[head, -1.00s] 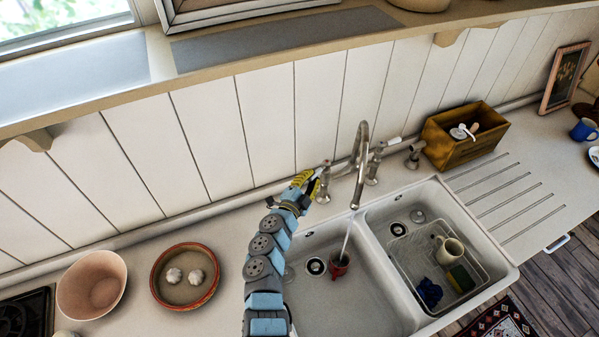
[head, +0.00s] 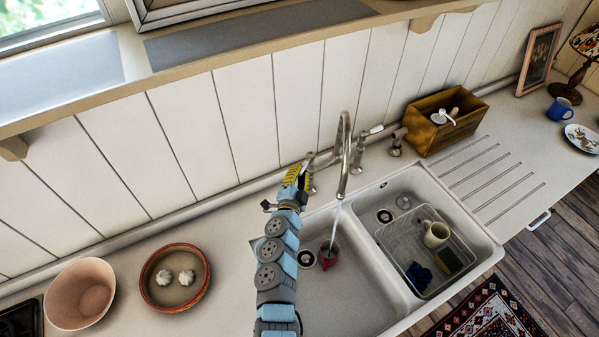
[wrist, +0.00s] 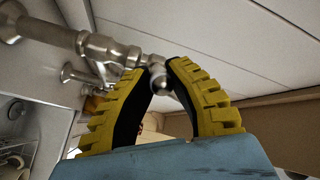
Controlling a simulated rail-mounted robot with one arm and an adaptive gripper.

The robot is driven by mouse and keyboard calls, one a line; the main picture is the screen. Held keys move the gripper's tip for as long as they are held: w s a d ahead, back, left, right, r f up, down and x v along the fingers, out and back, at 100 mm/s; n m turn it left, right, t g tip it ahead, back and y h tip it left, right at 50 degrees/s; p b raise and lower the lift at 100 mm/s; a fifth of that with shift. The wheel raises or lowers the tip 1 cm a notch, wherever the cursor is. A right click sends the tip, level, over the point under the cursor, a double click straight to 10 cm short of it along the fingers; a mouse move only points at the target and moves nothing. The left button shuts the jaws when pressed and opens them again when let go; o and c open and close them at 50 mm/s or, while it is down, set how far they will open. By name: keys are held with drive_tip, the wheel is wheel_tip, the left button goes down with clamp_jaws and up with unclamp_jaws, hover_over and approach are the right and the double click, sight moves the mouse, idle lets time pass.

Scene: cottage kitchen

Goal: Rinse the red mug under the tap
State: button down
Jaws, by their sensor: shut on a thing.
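The red mug (head: 328,256) stands in the left basin of the white sink (head: 345,305), beside the drain. A stream of water (head: 335,218) runs from the curved metal tap (head: 344,150) down to the mug. My gripper (head: 302,168) is at the left tap handle, behind the left basin. In the wrist view its yellow fingers (wrist: 160,72) are closed around the handle's metal end (wrist: 158,80). My fingers partly hide the handle in the head view.
The right basin holds a wire rack (head: 405,275) with a cream mug (head: 435,233), a blue cloth (head: 419,274) and a sponge (head: 448,262). A wooden box (head: 440,125) stands behind. A terracotta dish (head: 146,290) and pink bowl (head: 80,295) stand left on the counter.

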drive_tip(key=c, duration=0.9)
unclamp_jaws()
drive_tip(key=shift+s+a, duration=0.3)
drive_tip(key=shift+s, duration=1.7)
drive_tip(key=shift+s+a, duration=0.35)
drive_tip(key=shift+s, duration=1.6)
drive_tip(key=shift+s+a, duration=0.3)
drive_tip(key=shift+s, duration=1.7)
